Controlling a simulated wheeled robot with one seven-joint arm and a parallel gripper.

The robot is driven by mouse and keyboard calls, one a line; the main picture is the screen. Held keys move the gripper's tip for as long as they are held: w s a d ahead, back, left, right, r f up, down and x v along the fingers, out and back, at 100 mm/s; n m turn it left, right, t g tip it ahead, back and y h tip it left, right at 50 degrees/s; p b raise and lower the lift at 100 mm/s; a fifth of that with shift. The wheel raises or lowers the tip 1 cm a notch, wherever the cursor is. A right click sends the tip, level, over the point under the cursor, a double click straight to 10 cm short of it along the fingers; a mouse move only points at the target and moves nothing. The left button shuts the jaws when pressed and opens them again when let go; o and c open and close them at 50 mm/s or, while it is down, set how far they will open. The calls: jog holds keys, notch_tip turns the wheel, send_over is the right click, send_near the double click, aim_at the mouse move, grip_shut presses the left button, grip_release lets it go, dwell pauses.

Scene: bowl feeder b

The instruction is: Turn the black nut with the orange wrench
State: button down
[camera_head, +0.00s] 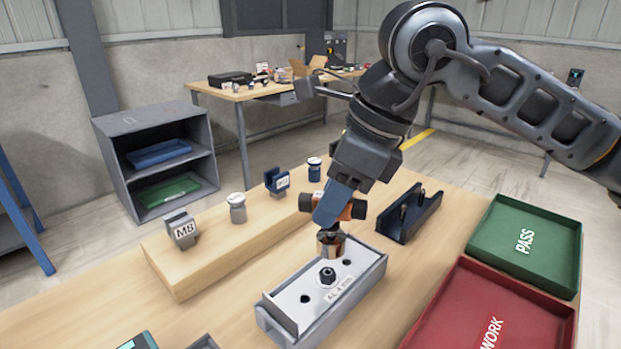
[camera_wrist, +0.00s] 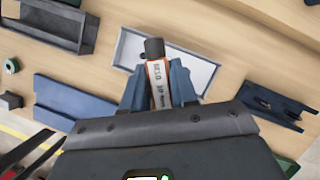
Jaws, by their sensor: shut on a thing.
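My gripper (camera_head: 328,216) is shut on the orange wrench (camera_head: 346,213), a stubby orange tool with black ends. A copper-coloured socket-like end (camera_head: 331,244) hangs below the fingers. In the wrist view, the wrench (camera_wrist: 157,80) shows a white label and a dark end between the blue fingers of my gripper (camera_wrist: 158,92). The black nut (camera_head: 327,275) sits on a light plate (camera_head: 315,288) in a grey fixture (camera_head: 298,325). The wrench is held above and behind the nut, apart from it in the picture. The nut cannot be made out in the wrist view.
A wooden riser (camera_head: 190,268) with an M8 holder (camera_head: 181,230) and small parts stands left. A dark blue cradle (camera_head: 408,217) is right of the fixture. A green PASS tray (camera_head: 527,243) and red tray (camera_head: 480,312) lie further right.

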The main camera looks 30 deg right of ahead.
aim_at(330, 235)
jog(key=shift+w, duration=0.1)
jog(key=shift+f+b, duration=0.15)
jog(key=shift+b, duration=0.55)
notch_tip(330, 235, down, 4)
jog(key=b, duration=0.5)
jog(key=shift+b, duration=1.2)
dwell(0.7)
jog(key=shift+f+b, duration=1.05)
jog(key=shift+b, duration=0.2)
dwell(0.8)
jog(key=shift+f+m+b, duration=0.1)
jog(key=shift+m+b, duration=0.5)
jog(key=shift+b, duration=0.1)
jog(key=shift+m+t+b, duration=0.3)
jog(key=shift+m+b, duration=0.15)
jog(key=shift+m, duration=0.05)
